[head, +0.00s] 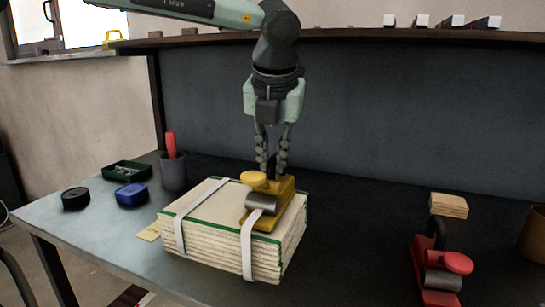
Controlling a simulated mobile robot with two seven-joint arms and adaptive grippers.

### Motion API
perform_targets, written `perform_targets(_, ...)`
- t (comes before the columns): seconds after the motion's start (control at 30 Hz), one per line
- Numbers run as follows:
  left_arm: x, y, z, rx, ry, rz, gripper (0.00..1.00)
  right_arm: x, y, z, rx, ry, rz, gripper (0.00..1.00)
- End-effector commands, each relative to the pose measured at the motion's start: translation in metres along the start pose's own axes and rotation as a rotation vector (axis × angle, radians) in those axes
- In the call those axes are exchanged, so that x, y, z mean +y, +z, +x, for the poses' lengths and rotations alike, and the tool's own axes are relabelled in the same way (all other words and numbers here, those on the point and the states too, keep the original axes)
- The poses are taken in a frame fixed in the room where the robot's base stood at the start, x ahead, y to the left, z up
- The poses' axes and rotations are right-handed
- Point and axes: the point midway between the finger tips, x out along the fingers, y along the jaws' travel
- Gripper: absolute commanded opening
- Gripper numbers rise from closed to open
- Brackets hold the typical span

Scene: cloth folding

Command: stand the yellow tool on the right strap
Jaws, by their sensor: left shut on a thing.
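The yellow tool (287,190), with a round yellow knob, a grey metal roller and a dark handle, is upright on top of the cloth stack (205,220). It sits over the right strap (248,250), a white band that shows in front of the tool and down the stack's front; the part under the tool is hidden. My left gripper (271,168) points down from above and is shut on the tool's dark handle. The left strap (180,235) lies bare across the left of the stack. My right gripper is not in view.
A red tool (437,270) and a wooden block (448,205) are at the right. A brown cup (533,238) is at the right edge. A grey cup (173,172), green tray (127,171), blue box (132,194) and black puck (75,198) are at the left.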

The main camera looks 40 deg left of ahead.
Motion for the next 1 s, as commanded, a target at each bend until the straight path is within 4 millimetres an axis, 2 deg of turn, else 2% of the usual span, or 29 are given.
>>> perform_targets(0.23, 0.000, 0.001, 0.001, -0.005, -0.001, -0.001, 0.00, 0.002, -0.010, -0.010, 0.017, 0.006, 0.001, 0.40)
perform_targets(0.27, 0.000, -0.001, 0.002, 0.000, 0.000, 0.000, 0.17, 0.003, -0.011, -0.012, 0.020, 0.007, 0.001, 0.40)
perform_targets(0.4, 0.000, -0.001, 0.002, 0.000, 0.000, 0.000, 0.34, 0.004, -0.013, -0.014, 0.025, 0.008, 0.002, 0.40)
perform_targets(0.77, 0.000, 0.000, 0.000, 0.000, 0.000, 0.000, 0.35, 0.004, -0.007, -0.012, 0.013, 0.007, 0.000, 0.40)
perform_targets(0.83, 0.001, 0.001, -0.003, 0.000, 0.000, 0.000, 0.35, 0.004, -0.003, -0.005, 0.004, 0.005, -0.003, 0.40)
perform_targets(0.87, 0.000, 0.001, -0.006, -0.003, 0.000, 0.000, 0.35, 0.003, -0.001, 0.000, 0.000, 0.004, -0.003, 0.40)
perform_targets(1.0, 0.000, 0.002, -0.035, -0.007, 0.000, 0.000, 0.35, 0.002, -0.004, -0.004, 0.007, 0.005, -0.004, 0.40)
